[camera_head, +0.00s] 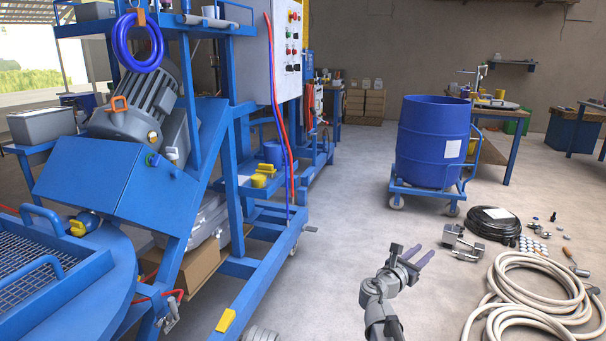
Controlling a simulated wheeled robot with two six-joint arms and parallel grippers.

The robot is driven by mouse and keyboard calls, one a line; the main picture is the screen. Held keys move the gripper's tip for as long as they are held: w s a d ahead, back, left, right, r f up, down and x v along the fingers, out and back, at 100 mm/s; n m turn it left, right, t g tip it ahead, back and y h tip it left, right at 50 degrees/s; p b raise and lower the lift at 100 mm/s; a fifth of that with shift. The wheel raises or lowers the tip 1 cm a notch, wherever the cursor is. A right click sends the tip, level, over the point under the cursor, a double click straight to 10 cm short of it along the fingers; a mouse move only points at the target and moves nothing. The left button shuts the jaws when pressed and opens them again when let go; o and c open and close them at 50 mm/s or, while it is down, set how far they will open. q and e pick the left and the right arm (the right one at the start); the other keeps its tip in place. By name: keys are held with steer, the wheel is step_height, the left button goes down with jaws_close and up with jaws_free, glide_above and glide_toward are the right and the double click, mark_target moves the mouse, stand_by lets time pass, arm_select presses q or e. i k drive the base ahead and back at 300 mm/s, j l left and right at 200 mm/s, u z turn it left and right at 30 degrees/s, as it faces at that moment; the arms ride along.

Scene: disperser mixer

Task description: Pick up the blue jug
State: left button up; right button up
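A small blue jug-like container (272,152) stands on a low shelf of the blue mixer frame, left of the picture's middle. Yellow parts sit just in front of it. It is small in the view, so I cannot make out a handle. My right gripper (424,254) is above the floor at the lower middle right, well apart from the container. Its two fingers are spread and nothing is between them. My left gripper is not in view.
The blue mixer machine (120,190) fills the left side. A large blue drum (432,140) stands on a wheeled cart. A coiled beige hose (530,290), a black cable coil (494,223) and metal parts lie on the floor at right. The middle floor is clear.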

mark_target(273, 153)
steer(key=i+l, duration=0.3)
steer(key=i, duration=0.2)
steer(key=i+l, duration=0.3)
steer(key=i, duration=0.2)
steer(key=i+l+u, duration=0.1)
steer(key=i+l, duration=0.2)
steer(key=i, duration=0.2)
steer(key=i+l, duration=0.35)
steer(key=i, duration=0.15)
steer(key=u, duration=1.35)
steer(key=i+l, duration=0.15)
steer(key=l, duration=0.15)
steer(key=i+l, duration=0.15)
steer(key=l, duration=0.15)
